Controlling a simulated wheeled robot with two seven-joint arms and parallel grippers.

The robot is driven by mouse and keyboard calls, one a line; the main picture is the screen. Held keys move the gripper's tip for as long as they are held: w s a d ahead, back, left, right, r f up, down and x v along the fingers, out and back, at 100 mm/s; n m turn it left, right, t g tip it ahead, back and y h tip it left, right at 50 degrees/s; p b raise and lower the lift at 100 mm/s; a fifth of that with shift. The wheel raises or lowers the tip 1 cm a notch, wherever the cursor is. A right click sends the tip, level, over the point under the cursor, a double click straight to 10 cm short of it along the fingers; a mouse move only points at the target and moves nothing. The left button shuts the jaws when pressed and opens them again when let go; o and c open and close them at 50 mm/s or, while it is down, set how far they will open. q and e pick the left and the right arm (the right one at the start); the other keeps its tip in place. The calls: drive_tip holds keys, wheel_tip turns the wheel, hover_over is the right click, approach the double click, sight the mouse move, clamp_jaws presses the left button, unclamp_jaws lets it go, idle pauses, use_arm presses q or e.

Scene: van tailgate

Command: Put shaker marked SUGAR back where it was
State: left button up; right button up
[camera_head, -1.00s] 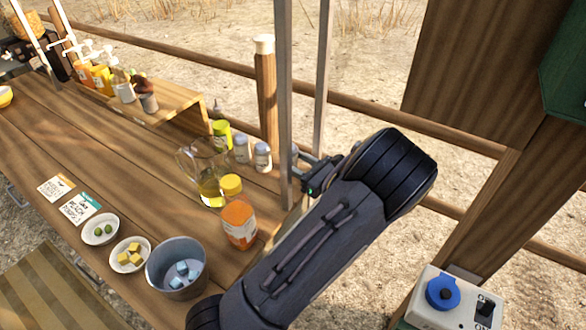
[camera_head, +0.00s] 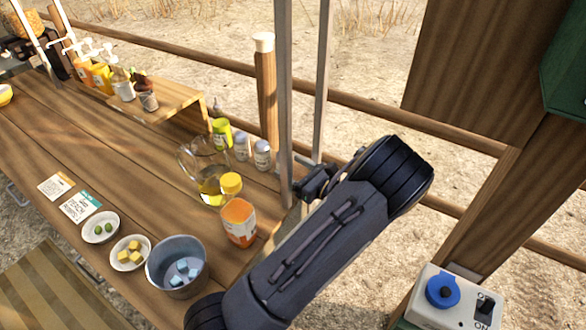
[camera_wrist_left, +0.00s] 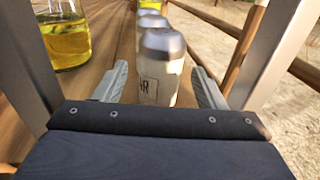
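A white shaker with a grey lid (camera_wrist_left: 162,68) stands upright in the left wrist view, in line with the gap between the fingers of my left gripper (camera_wrist_left: 160,82). Its label is partly visible and ends in "R". The gripper is open, with space on both sides of the shaker. In the head view, two similar shakers stand at the table's far edge, one to the right (camera_head: 262,155) and one to the left (camera_head: 241,146). My left gripper is right of them, by the metal posts, its fingers mostly hidden. My right gripper is not in view.
A glass jug with yellow liquid (camera_head: 207,180), a yellow-lidded jar (camera_head: 231,184) and an orange jar (camera_head: 239,222) stand close to the shakers. Metal posts (camera_head: 284,100) rise beside my gripper. A grey bucket (camera_head: 177,265) and small bowls (camera_head: 130,252) stand in front.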

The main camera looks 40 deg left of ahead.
use_arm(q)
drive_tip(key=shift+r, duration=0.1)
drive_tip(key=shift+r, duration=0.2)
drive_tip(key=d+b, duration=0.1)
drive_tip(key=d, duration=1.1)
drive_tip(key=shift+s, duration=0.25)
